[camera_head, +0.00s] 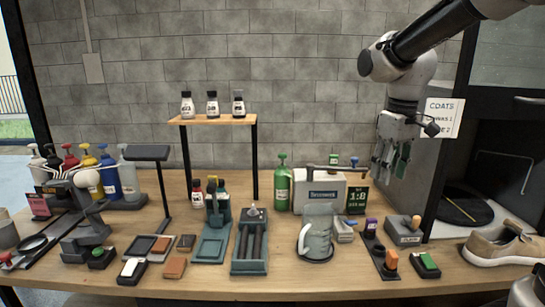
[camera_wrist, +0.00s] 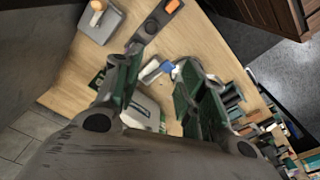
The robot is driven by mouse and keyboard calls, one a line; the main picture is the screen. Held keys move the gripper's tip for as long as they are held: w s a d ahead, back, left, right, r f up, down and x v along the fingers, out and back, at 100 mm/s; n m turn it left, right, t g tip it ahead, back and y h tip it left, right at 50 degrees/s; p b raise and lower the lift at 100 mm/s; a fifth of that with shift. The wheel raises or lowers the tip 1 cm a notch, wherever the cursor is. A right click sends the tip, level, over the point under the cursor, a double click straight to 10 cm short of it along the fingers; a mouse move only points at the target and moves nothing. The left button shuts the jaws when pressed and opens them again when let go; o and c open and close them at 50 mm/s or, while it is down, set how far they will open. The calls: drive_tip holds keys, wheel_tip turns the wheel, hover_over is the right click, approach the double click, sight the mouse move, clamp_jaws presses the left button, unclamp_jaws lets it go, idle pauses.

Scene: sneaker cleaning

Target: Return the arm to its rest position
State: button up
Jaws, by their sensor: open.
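My gripper (camera_head: 390,160) hangs at the upper right of the head view, below my dark arm, in front of the grey block wall. Its fingers point down and are apart, with nothing between them. In the wrist view my gripper (camera_wrist: 150,90) shows two green-padded fingers spread wide. The table and its items lie beyond the fingertips, clear of them. A tan sneaker (camera_head: 500,246) stands at the table's right end, well to the right of my gripper and below it.
A raised shelf (camera_head: 215,120) carries three small bottles. A dark cabinet (camera_head: 490,130) stands at right. Space around my gripper is clear.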

drive_tip(key=s+d+m+t, duration=0.1)
drive_tip(key=s+d, duration=0.3)
drive_tip(key=s, duration=0.5)
drive_tip(key=s+d+m+t, duration=0.2)
drive_tip(key=s+d+m, duration=0.2)
drive_tip(key=s, duration=0.6)
drive_tip(key=shift+d+t, duration=0.25)
drive_tip(key=shift+t, duration=0.05)
drive_tip(key=shift+r, duration=0.1)
